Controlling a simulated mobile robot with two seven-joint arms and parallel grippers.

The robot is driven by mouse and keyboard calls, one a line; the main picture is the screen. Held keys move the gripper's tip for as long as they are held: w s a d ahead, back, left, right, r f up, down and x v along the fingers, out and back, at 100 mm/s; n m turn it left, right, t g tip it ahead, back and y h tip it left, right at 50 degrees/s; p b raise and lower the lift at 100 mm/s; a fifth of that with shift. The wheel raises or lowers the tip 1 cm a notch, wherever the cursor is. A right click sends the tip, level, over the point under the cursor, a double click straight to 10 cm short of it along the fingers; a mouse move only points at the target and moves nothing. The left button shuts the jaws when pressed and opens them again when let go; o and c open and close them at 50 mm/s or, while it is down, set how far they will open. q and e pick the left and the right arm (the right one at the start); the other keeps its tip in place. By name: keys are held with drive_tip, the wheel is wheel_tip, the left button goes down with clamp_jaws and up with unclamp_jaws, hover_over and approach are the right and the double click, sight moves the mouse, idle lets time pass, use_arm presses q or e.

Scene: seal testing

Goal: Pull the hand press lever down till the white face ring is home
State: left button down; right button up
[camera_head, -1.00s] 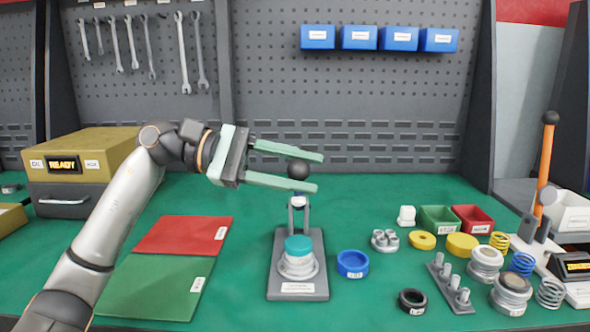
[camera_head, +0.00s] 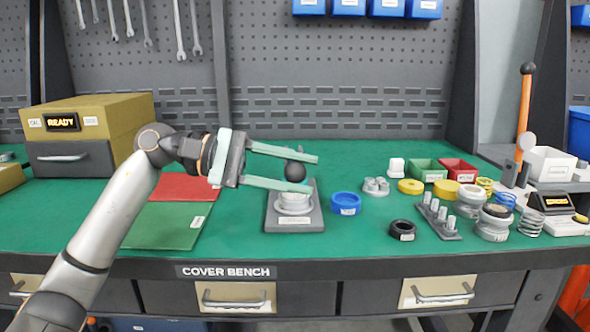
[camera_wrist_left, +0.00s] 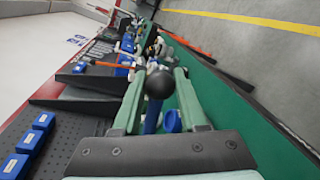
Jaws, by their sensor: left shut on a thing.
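The hand press (camera_head: 282,224) stands on the green bench with a dark grey base and a label at its front. White round parts (camera_head: 294,207) sit on the base; the left gripper's near finger hides what is above them, so I cannot tell how the face ring sits. The lever's black ball knob (camera_head: 294,169) is low over the press. My left gripper (camera_head: 314,173) is shut on the knob, one pale green finger on each side. The left wrist view also shows the knob (camera_wrist_left: 160,84) between the fingers. My right gripper is out of view.
A blue ring (camera_head: 346,203) and a black ring (camera_head: 402,230) lie right of the press. Several rings, springs and bins crowd the right side, near an orange lever (camera_head: 524,110). Red and green mats (camera_head: 165,226) lie to the left. The bench's front edge is clear.

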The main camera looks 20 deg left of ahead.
use_arm(q)
drive_tip(key=shift+f, duration=0.15)
drive_tip(key=shift+c, duration=2.2)
unclamp_jaws()
drive_tip(key=p+v, duration=0.1)
drive_tip(key=v, duration=1.1)
drive_tip(key=shift+a, duration=0.25)
drive_tip(key=shift+s, duration=0.1)
